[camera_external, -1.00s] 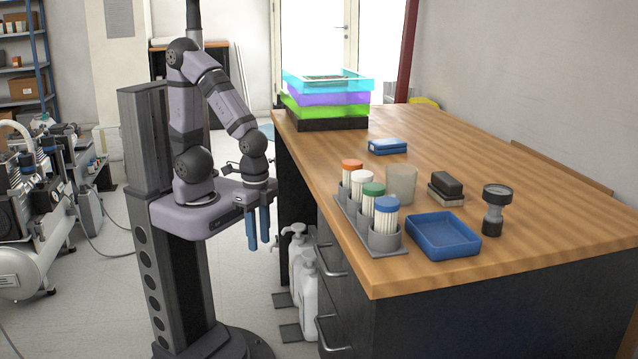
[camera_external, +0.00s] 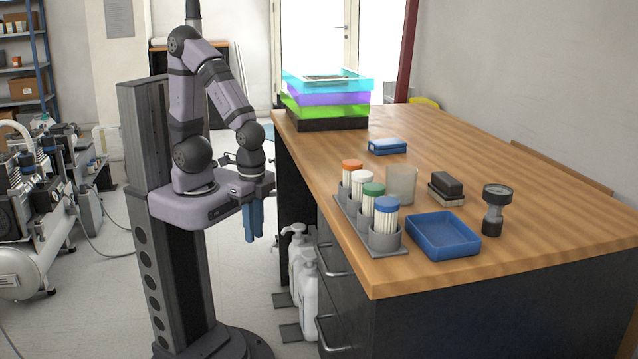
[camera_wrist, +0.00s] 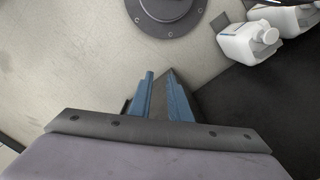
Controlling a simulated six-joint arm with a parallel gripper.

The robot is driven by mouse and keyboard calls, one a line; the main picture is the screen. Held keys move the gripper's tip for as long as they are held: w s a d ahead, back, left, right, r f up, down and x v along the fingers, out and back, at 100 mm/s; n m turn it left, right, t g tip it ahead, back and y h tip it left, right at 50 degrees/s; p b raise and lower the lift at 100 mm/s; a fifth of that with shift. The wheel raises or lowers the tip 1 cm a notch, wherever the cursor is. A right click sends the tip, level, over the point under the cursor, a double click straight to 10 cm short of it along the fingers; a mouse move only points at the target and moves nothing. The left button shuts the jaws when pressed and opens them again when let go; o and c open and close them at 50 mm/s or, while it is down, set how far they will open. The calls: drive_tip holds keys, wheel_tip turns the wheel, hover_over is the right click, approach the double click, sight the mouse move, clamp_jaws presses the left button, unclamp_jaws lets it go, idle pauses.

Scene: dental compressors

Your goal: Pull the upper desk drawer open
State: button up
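The desk's upper drawer (camera_external: 345,290) is in the dark cabinet under the wooden top, and its front looks flush with the cabinet. The upper handle is not recognisable in the wrist view, where a dark surface fills the right side.
A lower handle (camera_external: 330,335) sits beneath. White bottles (camera_external: 308,290) stand on the floor by the cabinet and also show in the wrist view (camera_wrist: 248,42). The wooden desk top (camera_external: 450,160) holds a tube rack (camera_external: 375,245), a blue tray (camera_external: 443,238) and stacked coloured crates (camera_external: 325,98).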

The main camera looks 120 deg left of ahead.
wheel_tip(320, 180, up, 5)
drive_tip(key=s+d+m+g+p, duration=0.1)
drive_tip(key=s+d+g+p, duration=0.1)
drive_tip(key=p, duration=0.6)
drive_tip(key=m+t+y+p, duration=0.2)
drive_tip(key=m+t+p, duration=0.2)
drive_tip(key=m+p, duration=0.45)
approach(322, 258)
drive_tip(key=shift+w+a+n, duration=0.1)
drive_tip(key=shift+n, duration=0.35)
drive_tip(key=shift+f, duration=0.1)
drive_tip(key=shift+p+x, duration=0.7)
drive_tip(key=shift+x, duration=2.85)
